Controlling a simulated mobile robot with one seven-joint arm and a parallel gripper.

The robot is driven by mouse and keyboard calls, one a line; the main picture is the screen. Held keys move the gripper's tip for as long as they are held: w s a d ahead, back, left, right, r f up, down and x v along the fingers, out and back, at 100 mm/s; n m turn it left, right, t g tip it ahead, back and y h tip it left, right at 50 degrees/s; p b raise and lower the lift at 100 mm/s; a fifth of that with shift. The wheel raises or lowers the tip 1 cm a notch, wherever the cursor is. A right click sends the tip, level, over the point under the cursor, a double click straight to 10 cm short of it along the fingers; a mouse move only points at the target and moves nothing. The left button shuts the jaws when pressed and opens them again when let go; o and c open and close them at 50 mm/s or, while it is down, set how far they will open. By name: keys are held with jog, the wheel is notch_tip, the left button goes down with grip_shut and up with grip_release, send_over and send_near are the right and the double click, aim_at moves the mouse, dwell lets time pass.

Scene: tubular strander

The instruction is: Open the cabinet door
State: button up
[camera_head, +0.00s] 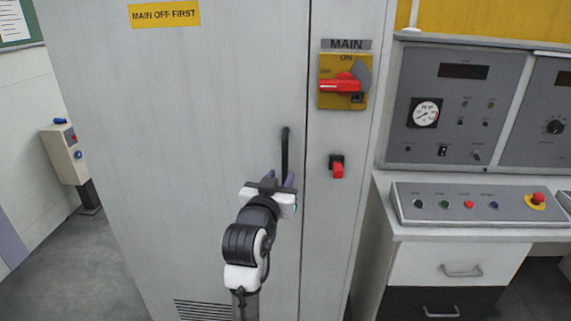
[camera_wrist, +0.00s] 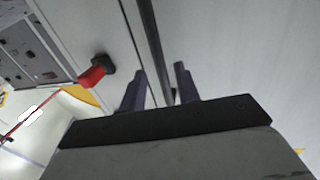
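The cabinet door (camera_head: 190,110) is a tall grey panel and looks closed, with its seam to the right of the handle. Its black vertical bar handle (camera_head: 285,152) sits near the door's right edge. My gripper (camera_head: 278,180) is at the handle's lower part and hides its lower end in the head view. In the wrist view the handle (camera_wrist: 151,40) runs down between the two fingers of my gripper (camera_wrist: 160,87). The fingers are apart, with gaps beside the bar; I cannot tell whether either touches it.
The main switch (camera_head: 342,86) right of the door has its red lever pointing left, towards OFF. A red knob (camera_head: 337,169) sits below it and shows in the wrist view (camera_wrist: 92,76). A control desk (camera_head: 465,205) stands right. Floor (camera_head: 80,275) is clear at left.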

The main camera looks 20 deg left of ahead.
aim_at(284, 171)
jog(key=w, duration=0.2)
jog(key=w+p, duration=0.1)
jog(key=w, duration=0.1)
jog(key=shift+w+a, duration=0.2)
jog(key=shift+w, duration=0.2)
grip_shut()
